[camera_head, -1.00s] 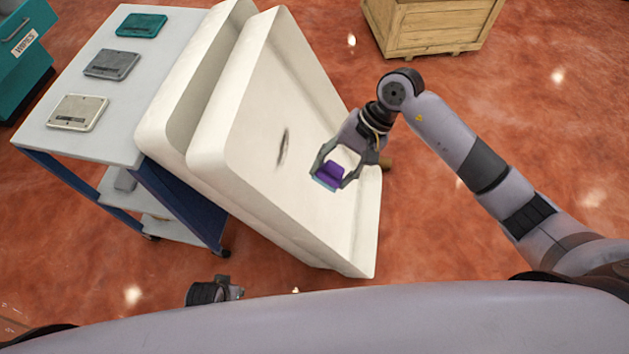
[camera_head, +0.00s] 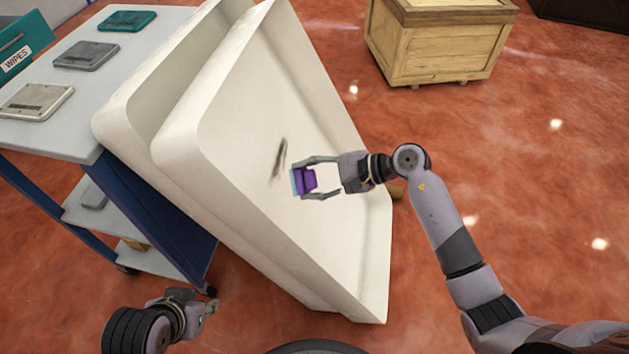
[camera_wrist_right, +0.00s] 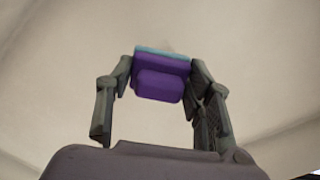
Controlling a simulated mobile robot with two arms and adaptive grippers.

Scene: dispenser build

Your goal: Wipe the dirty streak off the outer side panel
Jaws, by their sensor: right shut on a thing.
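The outer side panel (camera_head: 240,145) is a cream, rimmed panel leaning at a tilt against the cart. A dark streak (camera_head: 280,158) runs on its face, left of my right gripper. My right gripper (camera_head: 312,180) is shut on a purple block with a light blue pad (camera_head: 305,182), close to the panel face and just right of the streak. I cannot tell whether the pad touches the panel. The pad also shows between the fingers in the right wrist view (camera_wrist_right: 160,75), with the panel behind it. My left gripper (camera_head: 208,306) is low at the left, away from the panel; its fingers are unclear.
A second cream panel (camera_head: 150,110) leans behind the first. The blue-framed cart (camera_head: 75,140) carries several flat plates on top. A teal box labelled WIPES (camera_head: 18,55) stands at the far left. A wooden crate (camera_head: 440,50) stands at the back. The red floor at right is open.

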